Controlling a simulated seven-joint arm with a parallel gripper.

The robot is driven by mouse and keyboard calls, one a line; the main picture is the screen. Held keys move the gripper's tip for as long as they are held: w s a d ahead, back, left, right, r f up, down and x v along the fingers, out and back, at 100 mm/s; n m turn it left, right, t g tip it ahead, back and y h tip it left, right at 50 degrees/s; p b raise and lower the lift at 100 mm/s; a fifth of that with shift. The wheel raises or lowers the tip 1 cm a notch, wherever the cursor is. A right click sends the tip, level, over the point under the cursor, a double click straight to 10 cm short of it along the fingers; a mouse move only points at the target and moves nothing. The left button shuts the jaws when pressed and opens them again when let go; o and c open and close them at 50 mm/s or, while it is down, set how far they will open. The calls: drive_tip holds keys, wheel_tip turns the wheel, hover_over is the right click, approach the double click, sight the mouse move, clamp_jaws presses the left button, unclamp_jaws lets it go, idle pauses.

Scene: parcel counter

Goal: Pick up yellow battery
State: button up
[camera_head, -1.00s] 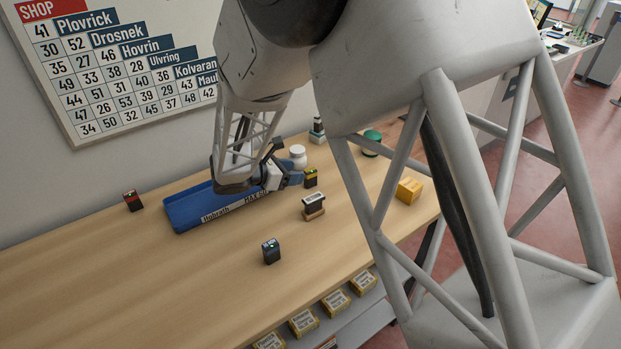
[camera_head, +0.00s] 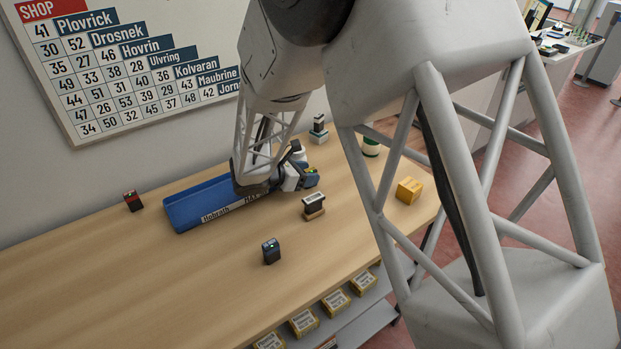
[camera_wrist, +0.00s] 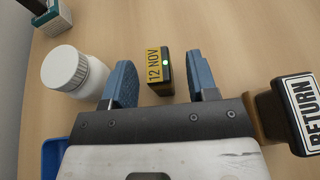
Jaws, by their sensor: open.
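The yellow battery (camera_wrist: 161,73) stands on the counter in the wrist view, dark-sided with a yellow face marked "12 NOV" and a small green light. My gripper (camera_wrist: 162,84) is open, with one blue finger on each side of the battery. The battery lies between the fingers, and a gap shows on both sides. In the head view my gripper (camera_head: 303,179) is over the right end of the blue tray, and the battery (camera_head: 312,171) is mostly hidden by it.
A white bottle (camera_wrist: 75,70) stands close to the left finger. A RETURN stamp (camera_wrist: 300,112) stands close on the right. The blue tray (camera_head: 185,212), a dark battery (camera_head: 271,251), a red-topped one (camera_head: 133,201) and a yellow box (camera_head: 409,190) are on the counter. The front left counter is clear.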

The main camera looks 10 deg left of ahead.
drive_tip(key=shift+x, duration=0.95)
drive_tip(key=shift+c, duration=0.4)
clamp_jaws()
